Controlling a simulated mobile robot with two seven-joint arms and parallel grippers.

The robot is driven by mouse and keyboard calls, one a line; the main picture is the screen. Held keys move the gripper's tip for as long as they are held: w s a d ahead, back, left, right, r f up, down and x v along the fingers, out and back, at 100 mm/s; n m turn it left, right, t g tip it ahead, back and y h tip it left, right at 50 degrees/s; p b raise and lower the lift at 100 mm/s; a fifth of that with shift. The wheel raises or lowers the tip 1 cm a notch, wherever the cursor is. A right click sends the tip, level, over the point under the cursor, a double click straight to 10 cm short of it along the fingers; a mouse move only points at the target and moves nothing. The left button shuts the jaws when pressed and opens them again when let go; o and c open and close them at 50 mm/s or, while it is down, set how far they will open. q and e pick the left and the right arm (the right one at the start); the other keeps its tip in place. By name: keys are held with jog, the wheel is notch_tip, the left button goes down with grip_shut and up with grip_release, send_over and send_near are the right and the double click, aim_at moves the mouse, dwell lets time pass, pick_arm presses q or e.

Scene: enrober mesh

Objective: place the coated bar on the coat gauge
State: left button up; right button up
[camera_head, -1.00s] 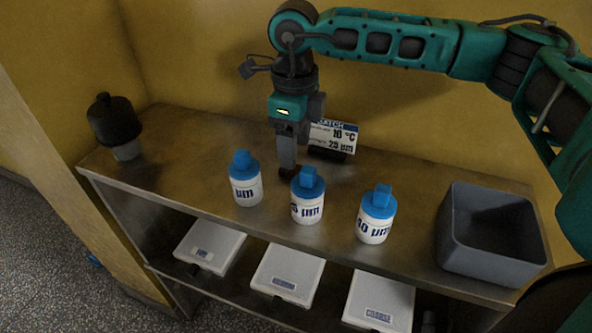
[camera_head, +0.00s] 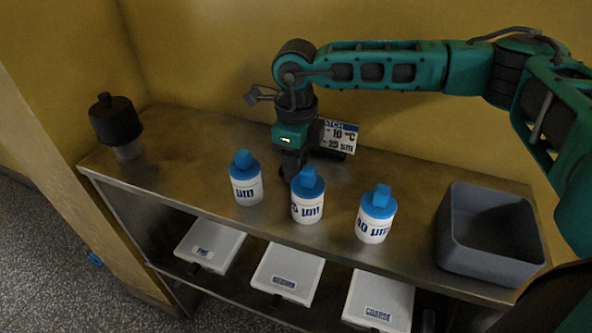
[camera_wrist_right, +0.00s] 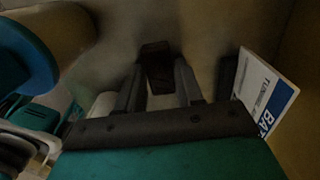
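My right gripper (camera_head: 291,172) points down at the shelf top, behind the middle blue-capped bottle. In the right wrist view its two fingers (camera_wrist_right: 158,75) stand apart. A small dark block (camera_wrist_right: 156,66), which may be the coated bar, lies between or just beyond the fingertips. I cannot tell whether the fingers press on it. In the head view the fingertips are dark and partly hidden by the bottle. I cannot make out with certainty which thing is the coat gauge. My left gripper is not in view.
Blue-capped bottles (camera_head: 246,187), (camera_head: 307,205), (camera_head: 372,222) stand along the front of the shelf (camera_head: 190,150). A batch card (camera_head: 338,136) stands right behind the gripper. A grey bin (camera_head: 465,265) is at right, a black-topped device (camera_head: 115,122) at left. Labelled white cases (camera_head: 287,272) lie below.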

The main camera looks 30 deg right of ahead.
jog(key=c, duration=0.4)
jog(key=shift+r, duration=0.1)
